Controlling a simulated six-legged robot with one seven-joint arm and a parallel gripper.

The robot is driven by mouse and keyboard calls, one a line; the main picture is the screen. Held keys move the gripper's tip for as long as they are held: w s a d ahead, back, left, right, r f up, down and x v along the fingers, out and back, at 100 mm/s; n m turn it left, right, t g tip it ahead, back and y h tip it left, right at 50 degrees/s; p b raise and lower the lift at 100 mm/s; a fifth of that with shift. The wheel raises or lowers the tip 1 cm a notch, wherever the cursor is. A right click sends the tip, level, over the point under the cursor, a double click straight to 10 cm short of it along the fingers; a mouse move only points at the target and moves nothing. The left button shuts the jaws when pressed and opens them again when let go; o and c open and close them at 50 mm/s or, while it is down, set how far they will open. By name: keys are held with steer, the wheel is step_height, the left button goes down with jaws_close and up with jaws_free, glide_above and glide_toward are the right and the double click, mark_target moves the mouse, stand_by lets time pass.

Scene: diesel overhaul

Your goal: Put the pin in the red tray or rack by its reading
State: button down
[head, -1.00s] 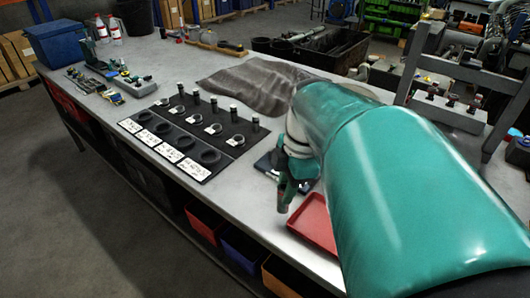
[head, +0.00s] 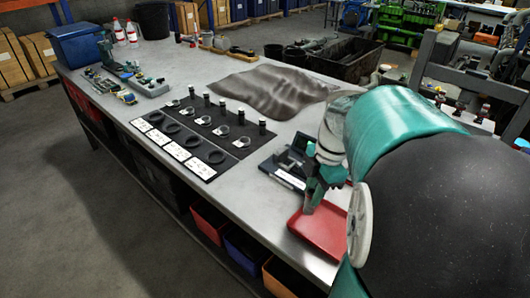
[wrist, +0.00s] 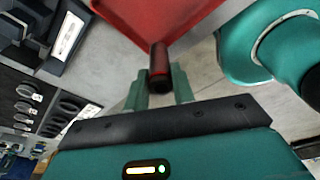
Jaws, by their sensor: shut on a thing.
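The pin (wrist: 159,66) is a dark cylinder with a reddish-brown upper part, between the fingertips of my gripper (wrist: 159,88) in the wrist view. My gripper is shut on it. The red tray (wrist: 150,14) lies just beyond the pin there. In the head view my gripper (head: 311,199) is over the back left part of the red tray (head: 322,238) at the bench's front edge; I cannot make out the pin there. The black rack board (head: 207,143) lies left of it, with several standing dark pins, rings and white labels.
A dark measuring device (head: 284,171) with a white label sits behind the tray, close to my gripper. A crumpled grey cloth (head: 270,88) lies behind the rack board. Tools and a blue bin (head: 80,45) are at the far left.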

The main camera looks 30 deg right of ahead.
steer(key=shift+w+d+f, duration=0.15)
steer(key=shift+d+f, duration=0.5)
steer(key=shift+f, duration=0.65)
steer(key=shift+w+d+f, duration=0.2)
steer(key=shift+d+f, duration=0.4)
steer(key=shift+f, duration=0.75)
steer(key=shift+w+d+f, duration=0.15)
steer(key=shift+d+f, duration=0.5)
steer(key=shift+f, duration=0.65)
steer(key=c, duration=1.2)
jaws_free()
steer(key=shift+o, duration=0.2)
steer(key=shift+r, duration=0.1)
step_height(320, 180, up, 12)
steer(key=d, duration=0.2)
steer(key=s+a+r+m+t+h, duration=0.1)
steer(key=s+a+m+t, duration=0.1)
steer(key=a+m, duration=0.6)
steer(key=s+a+r+m+t+h, duration=0.1)
steer(key=s+a+m+t, duration=0.2)
steer(key=a, duration=1.4)
steer(key=shift+a+m, duration=0.25)
steer(key=shift+m, duration=2.15)
